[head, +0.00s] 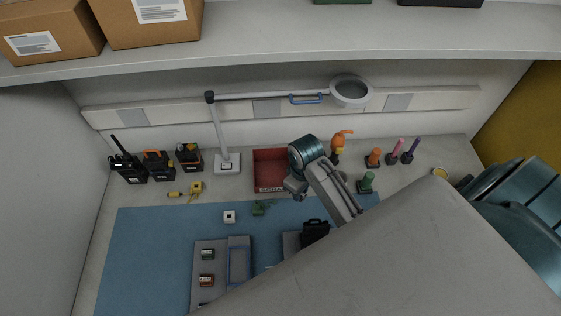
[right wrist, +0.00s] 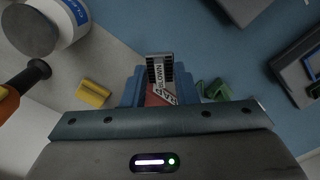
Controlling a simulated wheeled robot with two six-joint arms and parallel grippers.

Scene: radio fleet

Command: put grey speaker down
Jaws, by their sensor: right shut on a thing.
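My right gripper (head: 297,190) is in front of the red tray's right side in the head view, with its fingers mostly hidden by my own arm. In the right wrist view my right gripper (right wrist: 160,93) has its blue fingers shut on the grey speaker (right wrist: 160,68), a small grey block with dark ribs and a lettered strip. The speaker cannot be made out in the head view. Under it a bit of red with a white label shows; I cannot tell whether the speaker touches anything below. My left gripper is not in view.
A red tray (head: 271,153) stands at the back of the bench, with a lamp base (head: 227,164) left of it. Black radios (head: 128,168) stand far left. A blue mat (head: 150,250) has free room at its left. A shelf (head: 300,42) overhangs the back.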

